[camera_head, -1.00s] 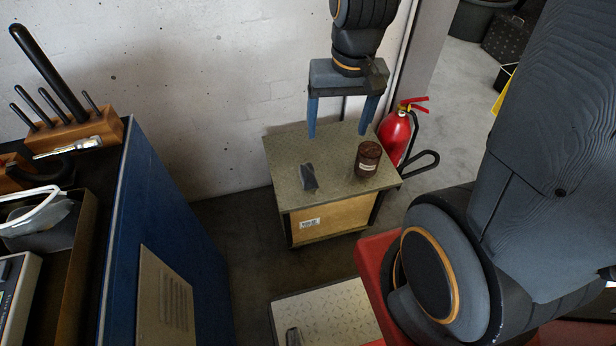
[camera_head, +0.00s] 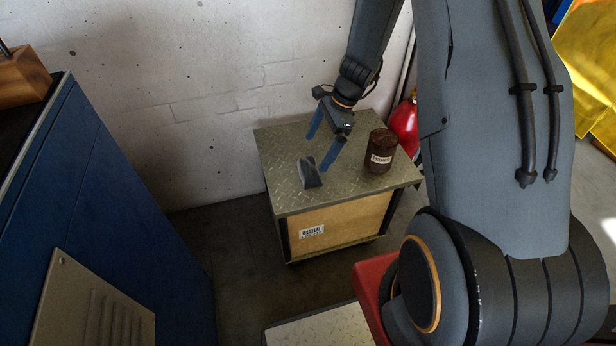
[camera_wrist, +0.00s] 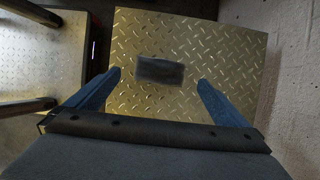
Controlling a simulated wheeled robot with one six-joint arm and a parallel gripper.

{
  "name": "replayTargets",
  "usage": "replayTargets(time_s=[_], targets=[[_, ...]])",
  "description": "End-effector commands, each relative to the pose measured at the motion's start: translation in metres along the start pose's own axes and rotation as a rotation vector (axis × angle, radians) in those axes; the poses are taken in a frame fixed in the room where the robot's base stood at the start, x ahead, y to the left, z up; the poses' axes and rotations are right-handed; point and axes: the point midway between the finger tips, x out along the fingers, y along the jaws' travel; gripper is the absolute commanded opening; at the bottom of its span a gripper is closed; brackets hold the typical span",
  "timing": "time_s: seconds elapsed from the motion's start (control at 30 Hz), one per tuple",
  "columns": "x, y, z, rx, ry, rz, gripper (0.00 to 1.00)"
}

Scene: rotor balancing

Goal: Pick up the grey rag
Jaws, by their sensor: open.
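The grey rag (camera_head: 310,173) is a small dark grey piece lying on the tread-plate top of a low cabinet (camera_head: 282,192). In the wrist view the rag (camera_wrist: 160,70) shows as a dark rectangle on the plate (camera_wrist: 190,40), ahead of my gripper and between the lines of its fingers. My gripper (camera_head: 320,148) has its two blue fingers spread and empty, above the cabinet top and close to the rag in the head view. In the wrist view the fingers of my gripper (camera_wrist: 157,82) stand apart, either side of the rag. I see no contact with the rag.
A dark brown labelled jar (camera_head: 380,152) stands on the cabinet top, right of my gripper. A red fire extinguisher (camera_head: 405,125) is behind the cabinet at right. A white wall (camera_head: 200,90) rises behind. A blue bench (camera_head: 90,200) stands at left.

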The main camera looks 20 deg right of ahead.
Motion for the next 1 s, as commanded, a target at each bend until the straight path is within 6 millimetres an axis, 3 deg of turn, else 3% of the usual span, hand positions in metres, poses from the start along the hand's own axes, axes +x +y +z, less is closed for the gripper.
replayTargets(time_s=[0.47,0.7,1.0], targets=[[0.046,-0.003,-0.004,0.033,-0.010,-0.002,1.00],[0.079,-0.002,-0.005,0.033,-0.009,-0.002,1.00],[0.086,-0.003,-0.005,0.031,-0.008,-0.004,1.00]])
